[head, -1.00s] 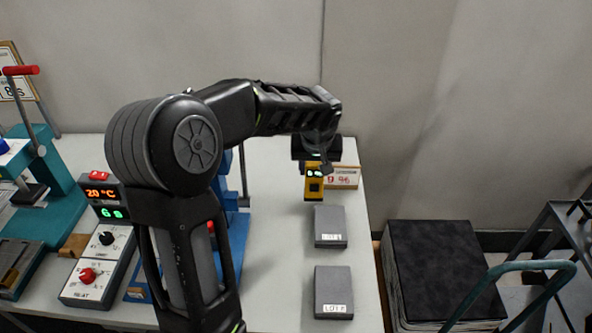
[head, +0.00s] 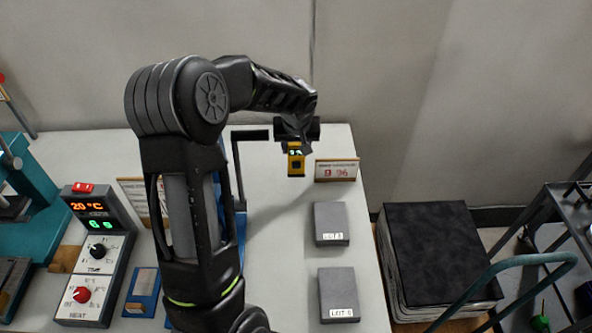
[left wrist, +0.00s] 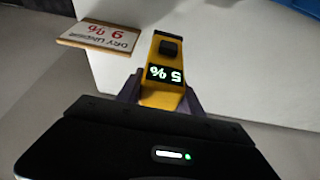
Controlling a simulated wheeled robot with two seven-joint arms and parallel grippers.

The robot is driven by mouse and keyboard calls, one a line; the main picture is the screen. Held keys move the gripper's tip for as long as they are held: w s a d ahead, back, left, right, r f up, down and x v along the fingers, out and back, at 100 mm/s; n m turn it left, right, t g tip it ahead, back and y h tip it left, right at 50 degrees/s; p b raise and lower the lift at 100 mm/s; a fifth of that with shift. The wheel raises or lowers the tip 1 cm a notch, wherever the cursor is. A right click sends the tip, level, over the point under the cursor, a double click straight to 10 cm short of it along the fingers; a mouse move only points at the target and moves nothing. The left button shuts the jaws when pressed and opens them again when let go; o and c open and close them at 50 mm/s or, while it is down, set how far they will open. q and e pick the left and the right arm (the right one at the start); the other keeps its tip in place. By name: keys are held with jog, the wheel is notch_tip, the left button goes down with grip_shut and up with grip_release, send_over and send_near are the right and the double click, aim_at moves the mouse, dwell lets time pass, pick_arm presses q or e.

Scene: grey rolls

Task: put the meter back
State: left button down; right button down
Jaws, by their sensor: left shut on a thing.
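The meter is a small yellow block with a dark display and a black knob. In the head view the meter (head: 296,165) hangs below my left gripper (head: 296,147) near the back of the white table. My left gripper is shut on the meter. My right gripper is not in view.
A small sign (head: 336,170) reading 9 % stands right of the meter. Two grey blocks (head: 331,223) (head: 338,295) with labels lie in front of it. A control box (head: 95,255) stands left of my arm. Dark stacked sheets (head: 440,255) lie beyond the table's right edge.

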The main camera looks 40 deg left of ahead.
aim_at(296, 155)
pick_arm(q)
notch_tip(296, 155, down, 3)
jog(key=shift+f, duration=0.15)
notch_tip(296, 155, down, 4)
jog(key=shift+r+p, duration=0.25)
jog(key=shift+p, duration=0.3)
jog(key=shift+f, duration=0.15)
jog(key=shift+f+b, duration=0.15)
jog(key=shift+b, duration=0.2)
jog(key=c, duration=0.8)
grip_release()
jog(key=shift+o, duration=0.2)
